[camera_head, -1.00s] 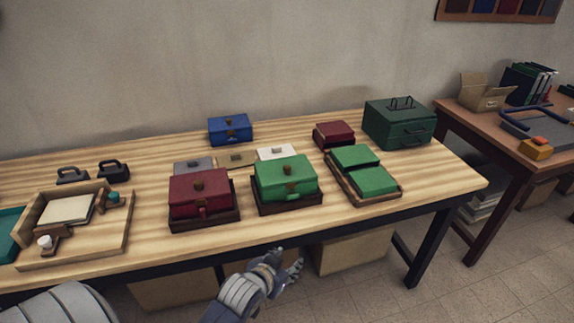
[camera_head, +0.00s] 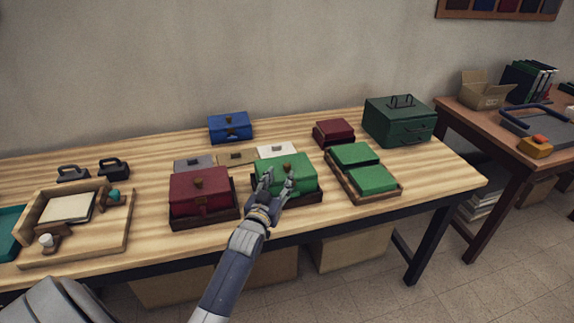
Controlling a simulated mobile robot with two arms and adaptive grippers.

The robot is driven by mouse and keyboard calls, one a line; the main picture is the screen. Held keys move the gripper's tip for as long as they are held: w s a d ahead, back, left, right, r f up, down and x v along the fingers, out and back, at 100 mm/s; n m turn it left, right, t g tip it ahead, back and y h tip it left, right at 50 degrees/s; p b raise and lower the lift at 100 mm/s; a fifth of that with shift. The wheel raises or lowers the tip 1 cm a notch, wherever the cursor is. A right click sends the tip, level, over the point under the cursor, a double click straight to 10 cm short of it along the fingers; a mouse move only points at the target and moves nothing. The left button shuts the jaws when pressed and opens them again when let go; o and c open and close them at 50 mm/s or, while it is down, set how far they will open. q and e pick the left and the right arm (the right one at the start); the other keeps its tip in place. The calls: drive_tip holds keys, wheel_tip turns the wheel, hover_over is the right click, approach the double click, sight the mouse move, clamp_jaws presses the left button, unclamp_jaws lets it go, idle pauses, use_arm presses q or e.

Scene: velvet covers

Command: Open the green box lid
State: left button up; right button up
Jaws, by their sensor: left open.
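The green box (camera_head: 304,172) sits closed on a dark tray in the middle of the table, with a small brown knob (camera_head: 286,166) on its lid. My left gripper (camera_head: 276,184) is open at the front left of the green box and hides part of its front face and the latch there. Its fingers point up towards the lid, and I cannot tell whether they touch the box. My right gripper is not in view.
A red box (camera_head: 200,192) on a tray stands just left of the green box. A blue box (camera_head: 230,128) stands at the back.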

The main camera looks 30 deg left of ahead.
sight(286, 167)
use_arm(q)
drive_tip(key=x, duration=0.8)
drive_tip(key=shift+f, duration=0.1)
clamp_jaws()
